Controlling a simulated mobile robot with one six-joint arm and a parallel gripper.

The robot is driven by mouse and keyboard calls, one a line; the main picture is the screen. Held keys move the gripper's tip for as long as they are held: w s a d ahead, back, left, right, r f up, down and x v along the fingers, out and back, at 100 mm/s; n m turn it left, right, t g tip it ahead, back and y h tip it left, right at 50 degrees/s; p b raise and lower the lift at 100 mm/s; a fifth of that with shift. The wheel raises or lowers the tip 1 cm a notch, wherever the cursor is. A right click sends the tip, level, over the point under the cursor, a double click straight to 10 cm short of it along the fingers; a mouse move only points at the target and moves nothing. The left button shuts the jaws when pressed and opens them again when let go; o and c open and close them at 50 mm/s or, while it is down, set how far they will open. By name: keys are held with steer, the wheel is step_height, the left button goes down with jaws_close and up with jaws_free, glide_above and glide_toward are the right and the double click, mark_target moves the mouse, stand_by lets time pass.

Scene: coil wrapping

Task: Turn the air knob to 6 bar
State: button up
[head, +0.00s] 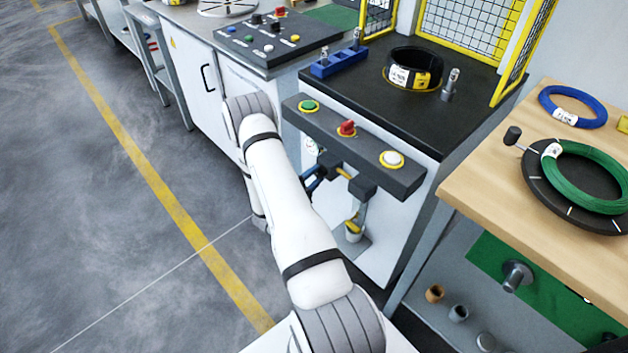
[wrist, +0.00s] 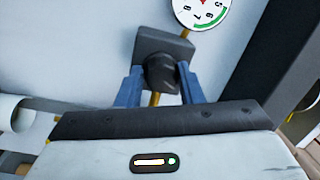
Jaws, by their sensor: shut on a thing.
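The black air knob (wrist: 161,72) sits under a dark square block in the wrist view. My gripper (wrist: 160,84) has its two blue fingers on either side of the knob and is shut on it. The white pressure gauge (wrist: 203,10) is cut off by the top edge. Part of its scale, a green arc and some red near its middle show; I cannot read the needle. In the head view my gripper (head: 318,178) is at the front of the white machine, below the button bar, partly hidden by my arm. The gauge (head: 311,147) shows there only as a small white edge.
The button bar (head: 352,148) with green, red and white buttons juts out above my gripper. A yellow and grey air unit (head: 354,228) hangs below it. A wooden bench (head: 490,190) with coils stands at the right. The floor at the left is clear.

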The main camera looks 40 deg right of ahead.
steer(key=m+g+b, duration=0.1)
steer(key=m+b, duration=0.1)
steer(key=m, duration=0.4)
steer(key=m+b, duration=0.2)
steer(key=m, duration=0.4)
steer(key=m+g+h+b, duration=0.1)
steer(key=m+b, duration=0.2)
steer(key=m, duration=0.3)
steer(key=shift+w+d+r+g, duration=0.15)
steer(key=shift+w+r+g, duration=0.05)
steer(key=shift+r+g, duration=0.1)
steer(key=m+b, duration=0.2)
steer(key=m, duration=0.2)
steer(key=shift+g, duration=0.3)
steer(key=m+b, duration=0.2)
steer(key=m, duration=0.2)
steer(key=shift+y, duration=0.3)
steer(key=m+b, duration=0.1)
steer(key=m, duration=0.1)
steer(key=m+b, duration=0.2)
steer(key=shift+s+f+m+g, duration=0.1)
steer(key=shift+s+m+g, duration=0.05)
steer(key=shift+m+g, duration=0.15)
steer(key=shift+m+y+b, duration=0.4)
steer(key=shift+m+b, duration=0.45)
steer(key=shift+m, duration=0.45)
